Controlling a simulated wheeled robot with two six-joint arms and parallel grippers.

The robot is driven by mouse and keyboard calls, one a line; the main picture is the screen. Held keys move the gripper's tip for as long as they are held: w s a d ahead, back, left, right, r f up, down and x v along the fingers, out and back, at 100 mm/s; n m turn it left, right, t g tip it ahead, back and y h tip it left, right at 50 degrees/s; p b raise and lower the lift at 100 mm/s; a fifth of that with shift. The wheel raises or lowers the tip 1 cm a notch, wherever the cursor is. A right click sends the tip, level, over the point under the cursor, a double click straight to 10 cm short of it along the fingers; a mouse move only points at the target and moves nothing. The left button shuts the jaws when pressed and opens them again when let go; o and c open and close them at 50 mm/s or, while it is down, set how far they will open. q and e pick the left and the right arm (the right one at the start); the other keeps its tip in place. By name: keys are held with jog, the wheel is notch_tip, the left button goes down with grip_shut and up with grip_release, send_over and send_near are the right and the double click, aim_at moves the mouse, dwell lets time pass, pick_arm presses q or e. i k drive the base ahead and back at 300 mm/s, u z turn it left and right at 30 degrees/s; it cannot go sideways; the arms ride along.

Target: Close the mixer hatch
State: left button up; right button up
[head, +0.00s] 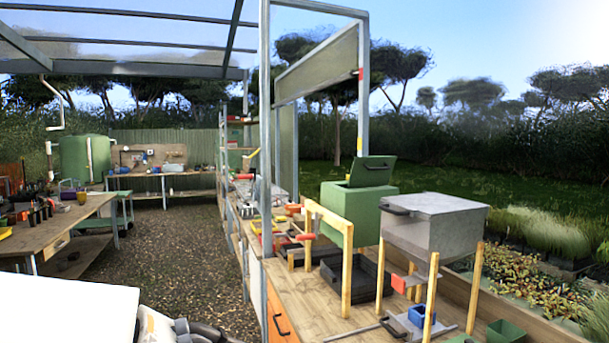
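A green box (352,203) stands behind the workbench on the right. Its green lid (371,171) is tilted up and open, with a dark handle on its face. To its right, a grey metal bin (430,238) stands on wooden posts. Its flat lid (434,204) looks shut and has a dark handle at the left. No label shows which one is the mixer; the green box is the one with a raised hatch. Part of my own arm shows at the bottom left, but neither gripper can be made out in the head view.
The wooden workbench (313,292) holds a black tray (355,280), a wooden frame (346,257) and a blue container (418,315). A metal post (265,130) rises at its left edge. The gravel aisle (180,245) is clear. Another table (60,225) stands at left.

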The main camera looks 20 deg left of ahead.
aim_at(375, 174)
jog(key=u, duration=0.8)
jog(key=i, duration=1.2)
jog(key=u, duration=0.15)
